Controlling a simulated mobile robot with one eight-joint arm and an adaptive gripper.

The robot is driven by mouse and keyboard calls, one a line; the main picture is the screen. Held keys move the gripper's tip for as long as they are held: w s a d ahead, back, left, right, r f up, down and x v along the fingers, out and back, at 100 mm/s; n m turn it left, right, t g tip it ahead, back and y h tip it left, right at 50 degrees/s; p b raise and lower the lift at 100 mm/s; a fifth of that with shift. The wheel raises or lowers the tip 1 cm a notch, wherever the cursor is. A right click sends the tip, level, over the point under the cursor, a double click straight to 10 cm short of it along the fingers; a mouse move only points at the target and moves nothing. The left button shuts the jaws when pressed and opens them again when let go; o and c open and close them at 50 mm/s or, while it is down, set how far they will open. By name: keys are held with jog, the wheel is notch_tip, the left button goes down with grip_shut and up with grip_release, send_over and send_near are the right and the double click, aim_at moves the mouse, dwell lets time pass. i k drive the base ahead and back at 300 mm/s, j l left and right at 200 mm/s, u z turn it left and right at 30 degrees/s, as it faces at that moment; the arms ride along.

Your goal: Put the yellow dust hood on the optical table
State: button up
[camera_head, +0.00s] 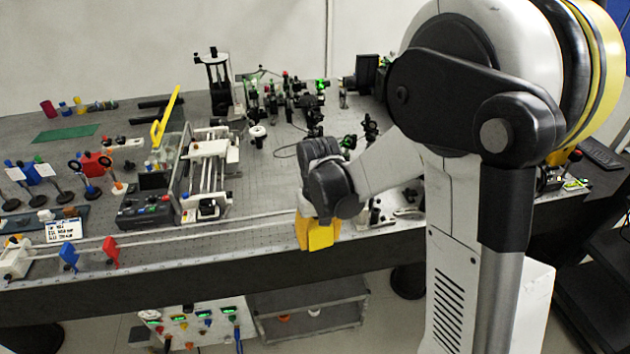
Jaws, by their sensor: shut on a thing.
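The yellow dust hood (321,236) hangs under my gripper (317,208) near the front edge of the optical table (160,241). My gripper is shut on the hood, and its fingers are mostly hidden behind the wrist and the hood. The hood's lower part overlaps the table's dark front side in this view. I cannot tell whether it touches the table top. The table is a long grey perforated top crowded with optical parts.
Dark optics (290,100) fill the back. A grey cart (308,305) stands below the table.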

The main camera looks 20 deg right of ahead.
aim_at(284, 202)
jog(key=i+j+z, duration=0.15)
jog(key=i, duration=0.3)
jog(key=i+j+z, duration=0.1)
jog(key=i+j, duration=0.35)
